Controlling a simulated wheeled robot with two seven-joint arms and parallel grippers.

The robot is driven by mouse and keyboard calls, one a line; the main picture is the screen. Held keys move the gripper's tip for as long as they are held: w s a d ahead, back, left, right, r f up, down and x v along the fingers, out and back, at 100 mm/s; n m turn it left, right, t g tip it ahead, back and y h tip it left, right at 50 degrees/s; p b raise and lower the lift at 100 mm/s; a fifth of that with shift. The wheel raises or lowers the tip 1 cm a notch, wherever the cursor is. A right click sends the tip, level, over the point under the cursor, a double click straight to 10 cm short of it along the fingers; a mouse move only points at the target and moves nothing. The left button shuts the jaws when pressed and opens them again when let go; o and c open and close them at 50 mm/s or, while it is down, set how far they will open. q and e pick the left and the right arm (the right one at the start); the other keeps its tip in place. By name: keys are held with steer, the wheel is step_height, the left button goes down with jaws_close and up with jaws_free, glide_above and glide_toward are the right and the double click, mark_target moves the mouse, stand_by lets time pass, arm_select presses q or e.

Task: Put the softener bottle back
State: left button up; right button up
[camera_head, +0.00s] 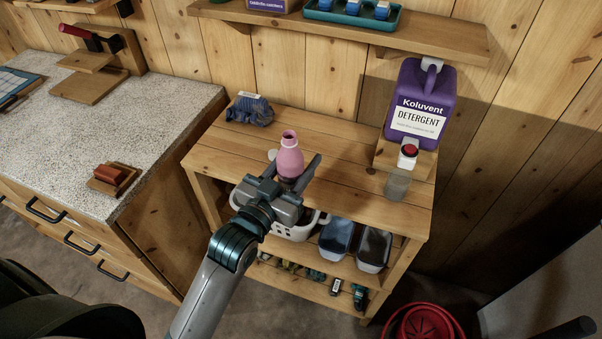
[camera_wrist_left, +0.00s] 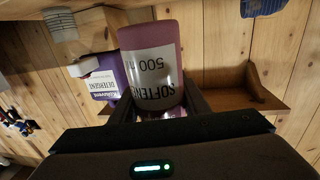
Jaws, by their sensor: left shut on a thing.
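The softener bottle (camera_head: 289,157) is pink with a narrow neck and looks upright over the wooden bench top. My left gripper (camera_head: 289,184) is shut on it, with a finger on either side of its body. In the left wrist view the bottle (camera_wrist_left: 152,62) appears upside down between the fingers, with a white label reading "SOFTENE" and "500". I cannot tell whether its base touches the bench. My right gripper is not in view.
A purple detergent jug (camera_head: 422,100) with a red-topped tap stands at the bench's right, a grey translucent cup (camera_head: 397,184) below the tap. A blue bundle (camera_head: 250,109) lies at the back left. A wall shelf (camera_head: 340,27) hangs above. The middle bench top is mostly clear.

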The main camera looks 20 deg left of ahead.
arm_select(q)
steer(key=w+a+r+m+h+p, duration=0.1)
steer(key=w+r, duration=0.2)
steer(key=w, duration=0.8)
steer(key=shift+w+r+h, duration=0.15)
steer(key=shift+w+h, duration=0.1)
steer(key=shift+h, duration=0.15)
steer(key=shift+f+p, duration=0.85)
steer(key=shift+f, duration=2.05)
steer(key=shift+f+p, duration=0.5)
steer(key=shift+f, duration=1.6)
